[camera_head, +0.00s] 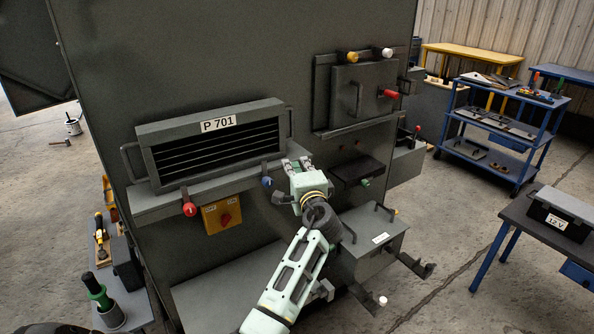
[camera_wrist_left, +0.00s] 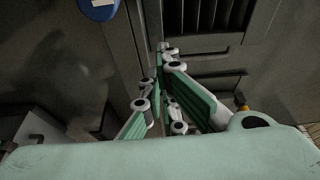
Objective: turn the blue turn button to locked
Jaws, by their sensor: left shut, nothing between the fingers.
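The blue turn button (camera_head: 267,182) sits on the ledge under the P 701 slotted unit (camera_head: 210,141), near its right end. A blue round part with a white mark, seemingly this button (camera_wrist_left: 98,8), is cut off by the top edge of the left wrist view. My left gripper (camera_head: 294,164) is right of the button and a little above it, apart from it, in front of the panel. Its fingers are shut and empty; the fingertips (camera_wrist_left: 166,48) come together in the wrist view. The button's exact turn is too small to read. My right gripper is not in view.
A red knob (camera_head: 189,209) and a yellow switch box (camera_head: 222,215) are left of the button. A handled door (camera_head: 362,90) with yellow, white and red knobs is at upper right. A dark drawer (camera_head: 358,171) and a grey box (camera_head: 374,240) stand close to my left arm.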

